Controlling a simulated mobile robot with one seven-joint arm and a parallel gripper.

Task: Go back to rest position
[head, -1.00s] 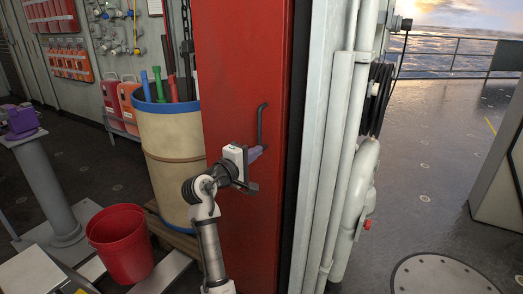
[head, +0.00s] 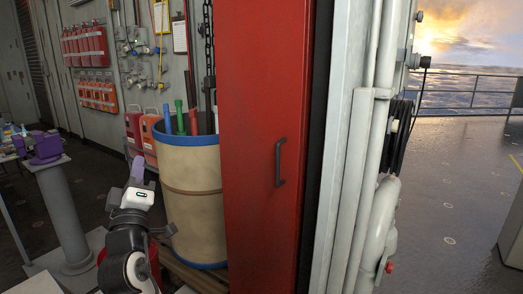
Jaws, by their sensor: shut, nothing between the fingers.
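My gripper (head: 137,170) is at the lower left of the head view, its purple fingers pointing up and shut with nothing between them. It is to the left of the tan drum and apart from the red door (head: 262,110). The door has a dark handle (head: 280,162), and nothing touches it. My arm is folded in low, near the bottom edge of the picture, and its lower part is cut off.
A tan drum (head: 193,200) with a blue rim holds several coloured poles. A grey pedestal (head: 62,215) with a purple object on top stands at the left. White pipes (head: 360,190) run beside the door. Open deck (head: 455,180) lies at the right.

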